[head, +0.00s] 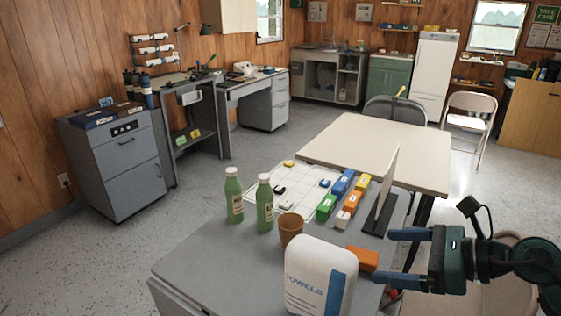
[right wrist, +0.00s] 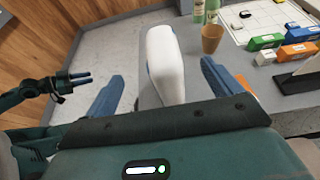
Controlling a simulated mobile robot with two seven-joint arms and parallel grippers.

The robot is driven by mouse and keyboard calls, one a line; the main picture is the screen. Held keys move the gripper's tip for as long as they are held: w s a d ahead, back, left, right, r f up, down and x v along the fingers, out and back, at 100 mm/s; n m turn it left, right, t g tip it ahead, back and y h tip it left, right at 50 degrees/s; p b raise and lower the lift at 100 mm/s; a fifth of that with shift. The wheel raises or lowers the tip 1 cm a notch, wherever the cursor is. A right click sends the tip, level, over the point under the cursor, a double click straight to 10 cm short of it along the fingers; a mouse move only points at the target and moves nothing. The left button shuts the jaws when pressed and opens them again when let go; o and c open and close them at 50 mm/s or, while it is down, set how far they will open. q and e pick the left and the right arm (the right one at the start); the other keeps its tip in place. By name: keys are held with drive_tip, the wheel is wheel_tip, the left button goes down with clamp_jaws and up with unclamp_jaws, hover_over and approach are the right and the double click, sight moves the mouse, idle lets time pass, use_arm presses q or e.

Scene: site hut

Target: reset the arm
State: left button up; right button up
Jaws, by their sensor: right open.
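My right gripper (head: 400,257) is in the head view at the right edge of the grey table (head: 205,262). Its two blue fingers point left and are wide apart, with nothing between them. An orange block (head: 362,258) lies on the table just left of the fingertips. In the right wrist view the open fingers frame a white towels pack (right wrist: 165,62), which stands beyond them and is not gripped. My left gripper (right wrist: 76,80) shows small and dark at the left of the right wrist view, away from the table; its opening is unclear. It is not in the head view.
The towels pack (head: 318,275) stands at the table's front, near a brown cup (head: 290,228) and two green bottles (head: 265,203). Several coloured boxes (head: 326,207) and an upright panel (head: 388,188) stand behind. A cream table (head: 395,150) adjoins; floor at left is clear.

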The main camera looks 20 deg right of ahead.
drive_tip(key=w+r+m+t+h, duration=0.1)
drive_tip(key=r+m+t+h, duration=0.15)
drive_tip(key=m, duration=0.35)
drive_tip(key=w+d+r+m+t+h, duration=0.1)
drive_tip(key=m+t, duration=0.3)
drive_tip(key=m, duration=0.3)
drive_tip(key=w+r+m+t+h, duration=0.1)
drive_tip(key=r+m+t+h, duration=0.1)
drive_tip(key=m+t, duration=0.3)
drive_tip(key=s+d+f+m+g+h, duration=0.1)
drive_tip(key=d+f+m+g+h, duration=0.15)
drive_tip(key=f+m+h, duration=0.5)
drive_tip(key=s+d+f+m+g+h, duration=0.15)
drive_tip(key=f+m+g, duration=0.25)
drive_tip(key=m, duration=0.6)
drive_tip(key=s+a+f+m+g+y, duration=0.2)
drive_tip(key=s+a+f+m+g, duration=0.35)
drive_tip(key=f, duration=0.35)
drive_tip(key=s+a+f+m+g+y, duration=0.1)
drive_tip(key=s+a+f+g+y, duration=0.15)
drive_tip(key=a, duration=0.25)
drive_tip(key=s+a+f+g+y, duration=0.1)
drive_tip(key=s+a+f+g, duration=0.15)
drive_tip(key=s+a, duration=0.2)
drive_tip(key=w+a+f+t+y+p, duration=0.3)
drive_tip(key=w+a+t, duration=0.2)
drive_tip(key=w+a, duration=0.1)
drive_tip(key=shift+a+n+t+p, duration=0.3)
drive_tip(key=shift+a+t+p, duration=0.05)
drive_tip(key=shift+a, duration=0.25)
